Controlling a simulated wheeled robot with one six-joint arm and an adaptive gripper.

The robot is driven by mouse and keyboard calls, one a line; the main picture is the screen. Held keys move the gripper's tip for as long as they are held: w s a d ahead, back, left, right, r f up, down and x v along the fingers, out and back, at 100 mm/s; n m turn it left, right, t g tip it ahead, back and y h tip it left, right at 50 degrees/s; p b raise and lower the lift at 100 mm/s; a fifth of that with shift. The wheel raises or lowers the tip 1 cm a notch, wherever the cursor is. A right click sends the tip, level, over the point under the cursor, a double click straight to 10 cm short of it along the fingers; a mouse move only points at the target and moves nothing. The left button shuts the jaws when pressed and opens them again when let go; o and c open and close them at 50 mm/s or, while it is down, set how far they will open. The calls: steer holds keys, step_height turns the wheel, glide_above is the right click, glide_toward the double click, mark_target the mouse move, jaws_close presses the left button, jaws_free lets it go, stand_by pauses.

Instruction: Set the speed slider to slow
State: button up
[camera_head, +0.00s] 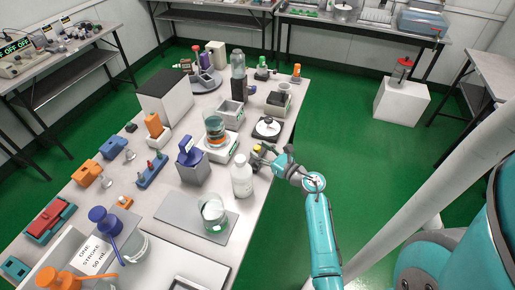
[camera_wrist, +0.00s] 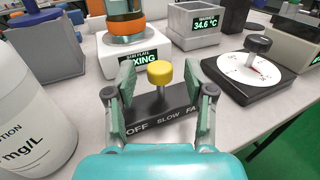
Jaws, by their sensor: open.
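The speed slider (camera_wrist: 160,112) is a dark block lettered OFF, SLOW and FA..., the last word partly hidden by a finger. Its yellow round knob (camera_wrist: 159,72) stands on a pale stem, roughly above SLOW; its exact setting is hard to tell. My gripper (camera_wrist: 160,78) is open, one finger on each side of the knob, with gaps visible between fingers and knob. In the head view my gripper (camera_head: 261,160) is at the table's right side, and the yellow knob (camera_head: 257,149) shows there small and partly hidden.
The stir plate (camera_wrist: 116,58), its display partly reading "XING", stands behind the slider. A white bottle (camera_wrist: 35,115) is close at left. A dial (camera_wrist: 248,72) on a black base is at right. A grey block with a 34.6 °C display (camera_wrist: 193,25) stands behind.

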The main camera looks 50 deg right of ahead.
steer(key=s, duration=1)
steer(key=shift+a, duration=0.4)
steer(key=shift+w, duration=0.1)
steer(key=a+m, duration=0.1)
steer(key=a, duration=0.3)
steer(key=a+r+m+t, duration=0.1)
steer(key=a+m, duration=0.1)
steer(key=a, duration=0.2)
steer(key=a+r+m+t+y, duration=0.1)
steer(key=a+m, duration=0.1)
steer(key=a, duration=0.2)
steer(key=shift+r, duration=0.1)
steer(key=s+a+r+m+t+h, duration=0.1)
steer(key=s+a+r+m, duration=0.15)
steer(key=a+m, duration=0.3)
steer(key=s+a+r+m, duration=0.1)
steer(key=s+a+m, duration=0.3)
steer(key=a+m, duration=0.15)
steer(key=s+a+m+g, duration=0.3)
steer(key=s+a+m, duration=0.1)
steer(key=s+m, duration=0.5)
steer(key=s+a+r+m+g+y, duration=0.1)
steer(key=s+a+m+g, duration=0.2)
steer(key=s+m, duration=0.6)
steer(key=shift+a+m+y, duration=0.3)
steer(key=shift+a+m, duration=0.2)
steer(key=shift+a, duration=0.55)
